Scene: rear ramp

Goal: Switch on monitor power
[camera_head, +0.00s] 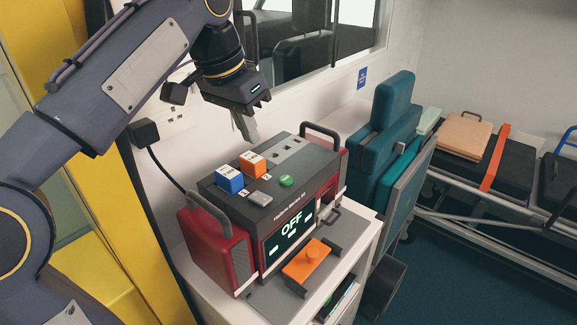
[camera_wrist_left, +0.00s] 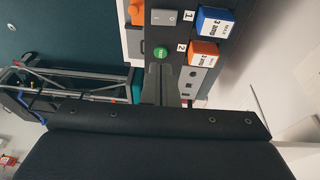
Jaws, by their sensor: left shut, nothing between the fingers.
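The monitor (camera_head: 225,208) is a red and black box on a white cabinet, and its front screen (camera_head: 290,232) reads OFF. On its top are a grey rocker switch (camera_head: 260,199), a green button (camera_head: 286,181), a blue plug (camera_head: 230,179) and an orange plug (camera_head: 253,165). The rocker, marked I and O, also shows in the left wrist view (camera_wrist_left: 164,17), beside the green button (camera_wrist_left: 160,52). My left gripper (camera_head: 249,137) is shut and empty, pointing down above the back of the monitor's top, apart from it. My right gripper is not in view.
An orange piece (camera_head: 308,262) lies on the grey tray in front of the monitor. The monitor's handles (camera_head: 210,212) rise at both ends. A black cable runs behind it from the wall socket (camera_head: 144,132). A teal seat (camera_head: 388,130) stands to the right, with a stretcher beyond.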

